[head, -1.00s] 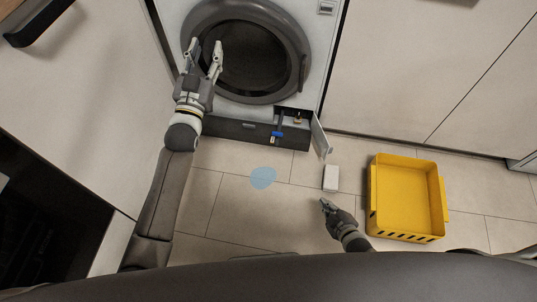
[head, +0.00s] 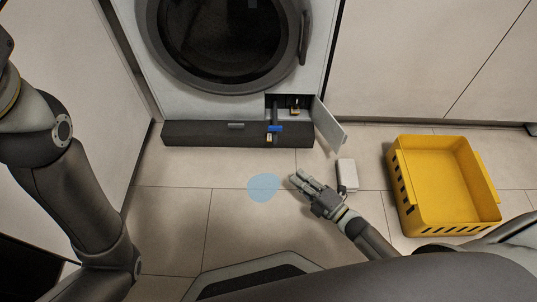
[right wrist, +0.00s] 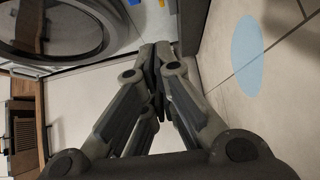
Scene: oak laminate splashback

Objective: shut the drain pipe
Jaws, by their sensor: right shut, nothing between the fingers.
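The washing machine (head: 178,95) stands at the top of the head view, and its lower right service flap (head: 330,127) is swung open. In the opening a dark drain pipe (head: 275,112) comes out, with a blue piece (head: 276,128) across it and a pale yellowish end (head: 269,138) below. A small brass-coloured part (head: 294,104) sits in the recess. My right gripper (head: 297,178) is shut and empty, low over the floor, below and apart from the pipe. It also shows shut in the right wrist view (right wrist: 160,55). My left gripper is out of frame; only its arm shows.
A light-blue puddle-like patch (head: 264,188) lies on the tiles left of my right gripper. A small white box (head: 347,173) stands right of it. A yellow crate (head: 408,213) stands farther right. A dark plinth (head: 200,134) runs under the machine.

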